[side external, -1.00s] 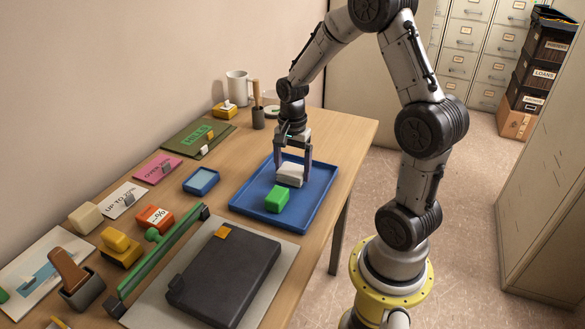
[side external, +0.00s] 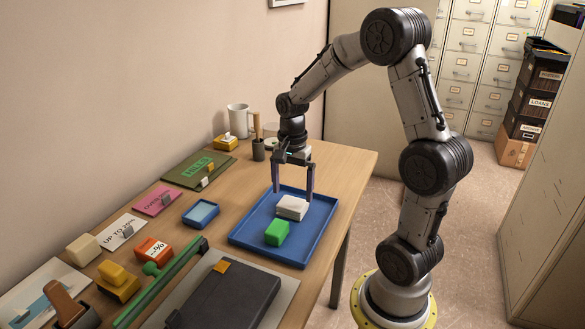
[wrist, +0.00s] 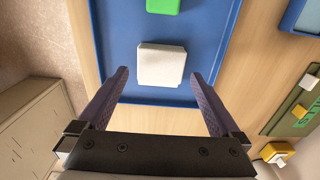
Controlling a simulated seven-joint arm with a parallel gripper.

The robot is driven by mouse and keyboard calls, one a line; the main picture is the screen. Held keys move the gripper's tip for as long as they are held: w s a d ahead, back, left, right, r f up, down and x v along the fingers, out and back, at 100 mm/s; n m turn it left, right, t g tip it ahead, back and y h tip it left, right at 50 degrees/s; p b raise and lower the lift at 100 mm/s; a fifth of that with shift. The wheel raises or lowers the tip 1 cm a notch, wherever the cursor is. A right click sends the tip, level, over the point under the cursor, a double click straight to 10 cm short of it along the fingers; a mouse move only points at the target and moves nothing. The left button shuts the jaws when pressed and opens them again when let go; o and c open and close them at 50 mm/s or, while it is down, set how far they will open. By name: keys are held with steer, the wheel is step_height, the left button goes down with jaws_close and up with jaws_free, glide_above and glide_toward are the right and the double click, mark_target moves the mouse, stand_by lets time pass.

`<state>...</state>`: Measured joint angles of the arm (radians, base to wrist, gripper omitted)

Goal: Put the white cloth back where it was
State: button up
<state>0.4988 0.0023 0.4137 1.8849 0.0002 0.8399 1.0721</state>
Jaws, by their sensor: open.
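The white cloth (side external: 292,207) is a folded block lying in the blue tray (side external: 250,246), near its far end. It also shows in the wrist view (wrist: 161,65), on the tray floor close to the tray's edge. A green block (side external: 277,232) lies in the same tray, nearer the side camera and apart from the cloth. My gripper (side external: 294,196) is open and empty above the cloth. In the wrist view its two fingers (wrist: 160,78) are spread wider than the cloth, with neither touching it.
A small blue tray (side external: 201,213), a pink card (side external: 158,201) and a green folder (side external: 199,169) lie left of the tray. A dark flat case (side external: 225,297) and a green-handled bar (side external: 160,285) lie nearer the camera. A mug (side external: 238,119) stands at the back.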

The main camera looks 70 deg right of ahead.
mark_target(292, 204)
step_height(292, 204, up, 8)
steer(key=s+a+r+n+t, duration=0.4)
steer(key=s+a+n+t, duration=0.1)
steer(key=s+a+n, duration=0.8)
steer(key=a+n, duration=0.3)
steer(key=n, duration=0.2)
steer(key=shift+t, duration=0.3)
steer(key=shift+s+r, duration=0.1)
